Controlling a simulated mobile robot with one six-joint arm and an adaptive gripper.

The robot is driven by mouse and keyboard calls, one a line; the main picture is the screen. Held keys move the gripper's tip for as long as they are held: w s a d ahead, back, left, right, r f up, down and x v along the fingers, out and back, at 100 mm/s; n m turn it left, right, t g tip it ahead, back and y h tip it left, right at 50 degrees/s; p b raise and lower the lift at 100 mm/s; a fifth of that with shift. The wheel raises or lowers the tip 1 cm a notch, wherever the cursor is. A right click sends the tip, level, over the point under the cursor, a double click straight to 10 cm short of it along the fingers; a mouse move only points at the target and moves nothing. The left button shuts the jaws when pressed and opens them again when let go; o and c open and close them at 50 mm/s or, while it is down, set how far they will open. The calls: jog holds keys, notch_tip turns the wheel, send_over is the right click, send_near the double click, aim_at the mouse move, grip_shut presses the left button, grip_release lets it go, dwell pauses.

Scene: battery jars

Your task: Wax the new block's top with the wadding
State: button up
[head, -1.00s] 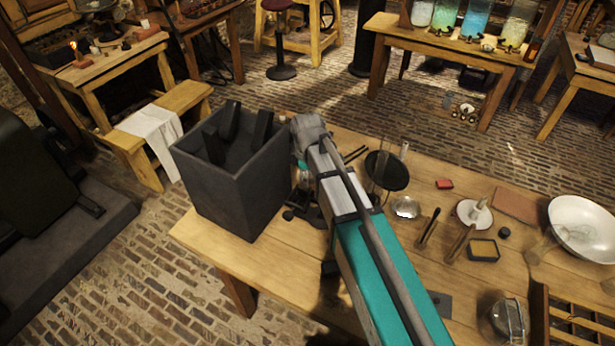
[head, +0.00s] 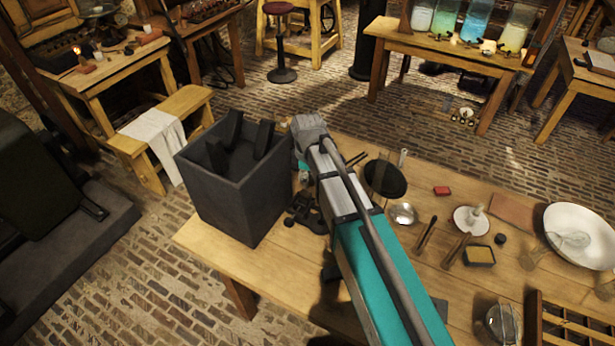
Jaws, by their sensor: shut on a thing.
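My gripper (head: 305,211) is a small dark shape below the grey and teal wrist, low over the worktable (head: 225,264), beside a large dark open box. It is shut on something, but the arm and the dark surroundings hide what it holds. I cannot make out the wadding or the new block for certain in the head view. A small dark rectangular tin (head: 480,256) with a yellow filling lies on the table to the right of my arm.
The tall dark box (head: 225,199), with dark upright pieces inside, stands left of my gripper. Right of my arm lie a black disc (head: 385,179), a shiny bowl (head: 402,214), a white dish (head: 463,220), a large white bowl (head: 560,213) and a wooden rack (head: 540,320).

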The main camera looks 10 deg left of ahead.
jog(key=shift+r+p, duration=1.25)
jog(key=shift+r, duration=0.15)
jog(key=shift+d+f, duration=0.1)
jog(key=shift+f, duration=0.05)
jog(key=shift+s+d+f+b, duration=0.1)
jog(key=shift+d+f+b, duration=0.25)
jog(key=shift+d+b, duration=0.15)
jog(key=shift+a, duration=0.1)
